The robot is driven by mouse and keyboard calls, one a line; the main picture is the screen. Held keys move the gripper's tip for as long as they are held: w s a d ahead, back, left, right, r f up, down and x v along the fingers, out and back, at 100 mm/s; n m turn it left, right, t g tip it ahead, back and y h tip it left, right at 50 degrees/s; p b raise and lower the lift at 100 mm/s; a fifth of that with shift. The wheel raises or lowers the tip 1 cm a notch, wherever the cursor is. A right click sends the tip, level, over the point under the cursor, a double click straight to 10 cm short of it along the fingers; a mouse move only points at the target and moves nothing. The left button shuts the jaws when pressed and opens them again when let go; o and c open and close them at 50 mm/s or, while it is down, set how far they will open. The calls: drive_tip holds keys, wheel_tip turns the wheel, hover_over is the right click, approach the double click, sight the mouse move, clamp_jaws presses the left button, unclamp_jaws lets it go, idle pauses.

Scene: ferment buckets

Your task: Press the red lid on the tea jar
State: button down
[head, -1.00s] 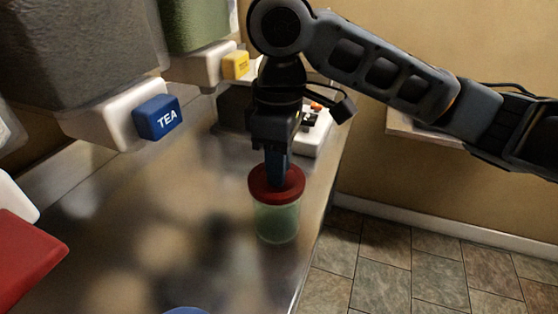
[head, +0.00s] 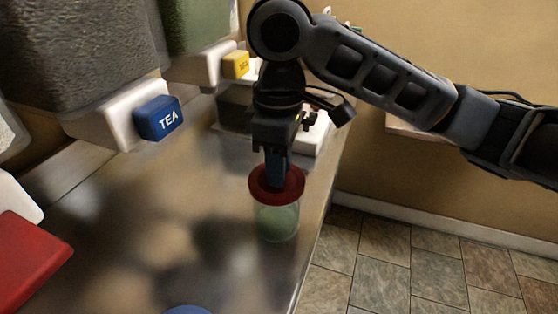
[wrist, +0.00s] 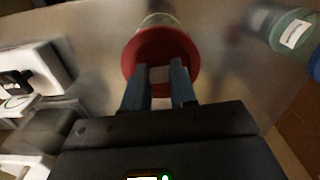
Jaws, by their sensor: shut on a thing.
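The red lid (head: 262,194) sits over the mouth of the clear, greenish jar (head: 278,224), which stands near the right edge of the metal counter. My gripper (head: 277,182) points down from above and is shut on the middle of the red lid. In the wrist view, my fingers (wrist: 160,86) stand either side of a paler raised patch on the red lid (wrist: 137,52). The rim of the jar (wrist: 160,20) shows past the lid's far side there. I cannot tell whether the lid is fully seated.
A blue TEA tap (head: 158,118), a yellow tap (head: 236,65) and a red tap (head: 30,262) line the left. A white device (head: 318,132) stands behind my gripper. Another labelled jar (wrist: 288,30) is in the wrist view. The counter's right edge drops to tiled floor (head: 385,255).

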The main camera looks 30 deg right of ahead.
idle(0.4)
drive_tip(key=shift+c, duration=1.7)
unclamp_jaws()
drive_tip(key=shift+r+p, duration=3.55)
drive_tip(key=shift+p, duration=0.25)
drive_tip(key=shift+c, duration=0.3)
clamp_jaws()
drive_tip(key=shift+f+b, duration=1.9)
drive_tip(key=shift+f, duration=1.2)
